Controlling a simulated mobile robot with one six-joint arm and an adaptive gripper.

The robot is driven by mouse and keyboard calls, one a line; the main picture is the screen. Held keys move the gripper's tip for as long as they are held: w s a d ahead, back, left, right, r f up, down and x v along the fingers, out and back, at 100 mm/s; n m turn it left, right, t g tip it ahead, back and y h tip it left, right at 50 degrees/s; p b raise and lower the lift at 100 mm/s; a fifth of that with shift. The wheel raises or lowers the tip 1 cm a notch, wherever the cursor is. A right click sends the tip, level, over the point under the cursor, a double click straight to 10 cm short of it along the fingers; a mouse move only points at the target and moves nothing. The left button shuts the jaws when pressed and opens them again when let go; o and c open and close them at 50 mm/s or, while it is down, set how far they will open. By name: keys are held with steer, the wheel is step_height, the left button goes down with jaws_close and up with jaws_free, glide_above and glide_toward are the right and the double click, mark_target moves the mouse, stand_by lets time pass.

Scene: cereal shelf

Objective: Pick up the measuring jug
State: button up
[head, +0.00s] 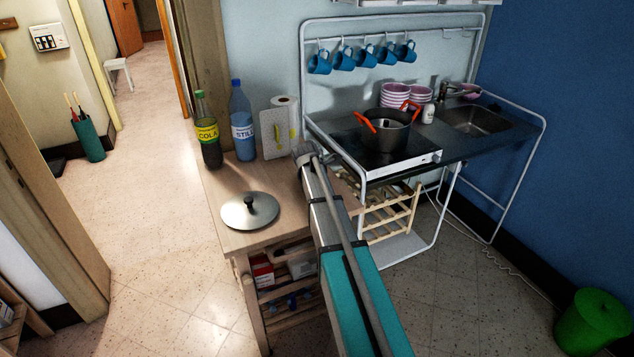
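I cannot make out a measuring jug for certain in the head view. A pale upright item with a yellow mark (273,135) stands at the back of the wooden cart, in front of a white paper roll; I cannot tell what it is. My teal and grey arm reaches up from the lower right, over the right side of the cart, and ends in a grey joint just right of that item. My gripper's fingers do not show, and the arm hides part of the cart top and what may be behind it.
Floor is free at left.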

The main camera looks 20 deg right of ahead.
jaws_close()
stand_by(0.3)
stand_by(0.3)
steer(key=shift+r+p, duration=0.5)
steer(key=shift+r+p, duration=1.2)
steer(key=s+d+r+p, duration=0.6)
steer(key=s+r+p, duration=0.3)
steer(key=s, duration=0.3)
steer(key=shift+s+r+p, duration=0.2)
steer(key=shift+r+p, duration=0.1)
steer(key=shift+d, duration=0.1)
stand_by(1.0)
